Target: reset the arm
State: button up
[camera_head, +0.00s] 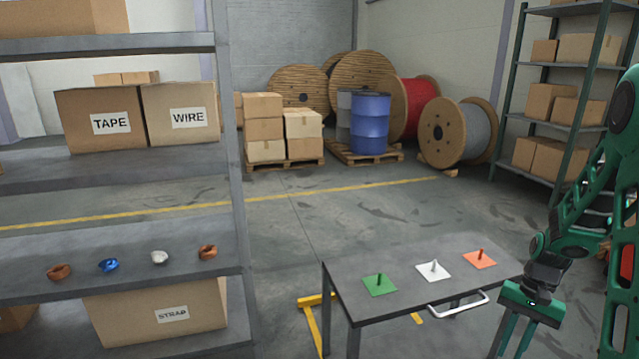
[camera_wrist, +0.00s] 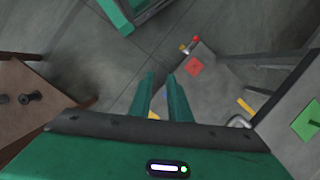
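My arm is at the right edge of the head view, with my green gripper (camera_head: 508,350) pointing down beside the right end of the small table (camera_head: 345,276). Its fingertips run near the bottom of that picture. In the wrist view the two fingers of my gripper (camera_wrist: 161,74) stand apart with a gap between them, and nothing is held. Floor shows beyond the fingertips.
The table carries green (camera_head: 380,284), white (camera_head: 433,270) and orange (camera_head: 480,259) squares, each with an upright peg. A metal handle (camera_head: 458,305) sticks out from its front. A shelf rack (camera_head: 120,262) with several small coils stands left. Open floor lies behind.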

jog(key=s+a+r+n+t+h, duration=0.1)
jog(key=s+a+r+h, duration=0.1)
jog(key=s+r, duration=0.9)
jog(key=s+a+r+n+t, duration=0.1)
jog(key=s+a+r, duration=0.3)
jog(key=s+r, duration=0.3)
jog(key=s, duration=0.3)
jog(key=shift+s+r, duration=0.2)
jog(key=shift+r, duration=0.2)
jog(key=shift+w+f, duration=0.25)
jog(key=shift+w, duration=0.35)
